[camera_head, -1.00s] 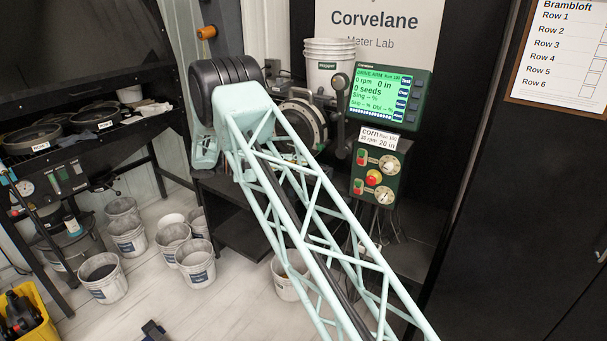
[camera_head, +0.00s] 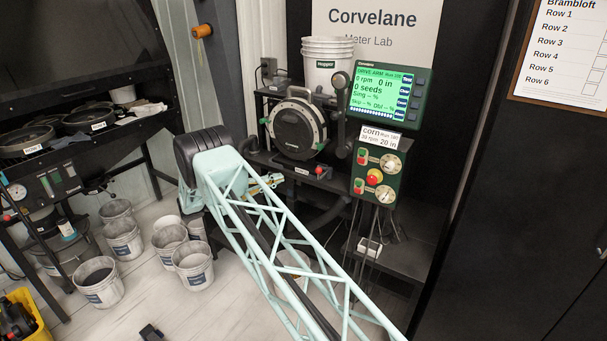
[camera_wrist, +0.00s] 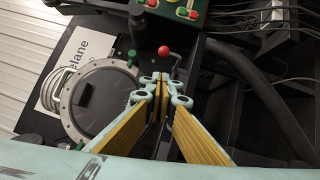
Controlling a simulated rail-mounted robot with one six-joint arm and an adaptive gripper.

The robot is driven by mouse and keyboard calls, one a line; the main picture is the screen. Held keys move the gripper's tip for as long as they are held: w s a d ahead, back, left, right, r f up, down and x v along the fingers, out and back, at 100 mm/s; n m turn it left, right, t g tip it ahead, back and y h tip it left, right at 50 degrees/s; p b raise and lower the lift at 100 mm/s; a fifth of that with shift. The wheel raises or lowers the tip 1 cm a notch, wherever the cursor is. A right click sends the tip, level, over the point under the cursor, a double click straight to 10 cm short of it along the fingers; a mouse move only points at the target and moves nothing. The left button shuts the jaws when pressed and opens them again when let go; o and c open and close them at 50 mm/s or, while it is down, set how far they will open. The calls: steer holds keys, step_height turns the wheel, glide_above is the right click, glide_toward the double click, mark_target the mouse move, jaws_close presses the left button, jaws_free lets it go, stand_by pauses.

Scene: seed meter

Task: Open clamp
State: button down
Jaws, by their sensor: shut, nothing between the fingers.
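The round seed meter (camera_head: 297,129), a dark disc housing in a pale ring, stands on the stand's shelf. In the wrist view its ring (camera_wrist: 66,108) fills the left side, with green knobs (camera_wrist: 131,58) at its edge. A lever with a red ball (camera_wrist: 163,50) stands beside the ring; the red ball also shows low in front of the meter in the head view (camera_head: 319,170). I cannot tell for sure whether this lever is the clamp. My gripper (camera_wrist: 161,84) is shut and empty, below the red ball in the wrist picture, apparently apart from it.
A green control box (camera_head: 376,174) with knobs and a red button hangs right of the meter, under a lit display (camera_head: 387,96). White hopper buckets (camera_head: 328,64) stand above the meter. Thick dark hose (camera_wrist: 280,118) and cables run at right. Several buckets stand on the floor at left.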

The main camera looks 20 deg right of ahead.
steer(key=shift+w+a+f, duration=0.35)
steer(key=shift+w+f, duration=0.05)
steer(key=shift+f, duration=0.2)
steer(key=shift+d, duration=0.2)
steer(key=s+d+r+b, duration=0.1)
steer(key=s+d+r, duration=0.1)
steer(key=d, duration=1)
steer(key=shift+s+b, duration=0.4)
steer(key=shift+s, duration=0.15)
steer(key=shift+d, duration=0.1)
